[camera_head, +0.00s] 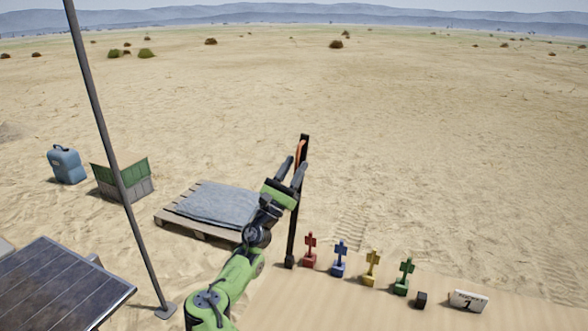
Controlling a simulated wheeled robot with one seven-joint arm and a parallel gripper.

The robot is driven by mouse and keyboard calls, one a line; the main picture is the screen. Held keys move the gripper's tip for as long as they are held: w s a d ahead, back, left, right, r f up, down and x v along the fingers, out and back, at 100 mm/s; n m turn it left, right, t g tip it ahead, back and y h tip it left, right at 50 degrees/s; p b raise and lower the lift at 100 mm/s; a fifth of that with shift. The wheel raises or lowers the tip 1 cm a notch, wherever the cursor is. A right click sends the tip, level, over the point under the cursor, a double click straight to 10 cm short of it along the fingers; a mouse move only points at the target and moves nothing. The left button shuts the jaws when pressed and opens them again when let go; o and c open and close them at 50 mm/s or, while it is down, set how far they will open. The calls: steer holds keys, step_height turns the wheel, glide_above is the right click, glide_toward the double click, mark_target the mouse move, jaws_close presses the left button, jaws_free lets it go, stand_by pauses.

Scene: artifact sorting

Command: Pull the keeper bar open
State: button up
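A tall dark post (292,226) stands upright at the near edge of the sand strip, with an orange piece (300,149) near its top. I cannot tell which part is the keeper bar; the orange piece may be it. My gripper (298,162), at the end of my green and black arm, reaches up to the upper post. Its two dark fingers are spread apart, with the tips just below and around the orange piece. I cannot tell whether they touch it. The lower part of the orange piece is hard to make out.
Red (310,252), blue (340,259), yellow (372,268) and green (404,277) figures stand right of the post. Beyond are a small dark block (421,299) and a numbered sign (468,301). A pallet (174,224), crate (138,190), blue pack (66,165), pole (109,150) and solar panel (55,285) lie left.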

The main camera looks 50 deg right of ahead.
steer(key=shift+a, duration=0.1)
steer(key=b+v, duration=0.2)
steer(key=v, duration=1.3)
steer(key=shift+f, duration=0.35)
steer(key=shift+a, duration=0.1)
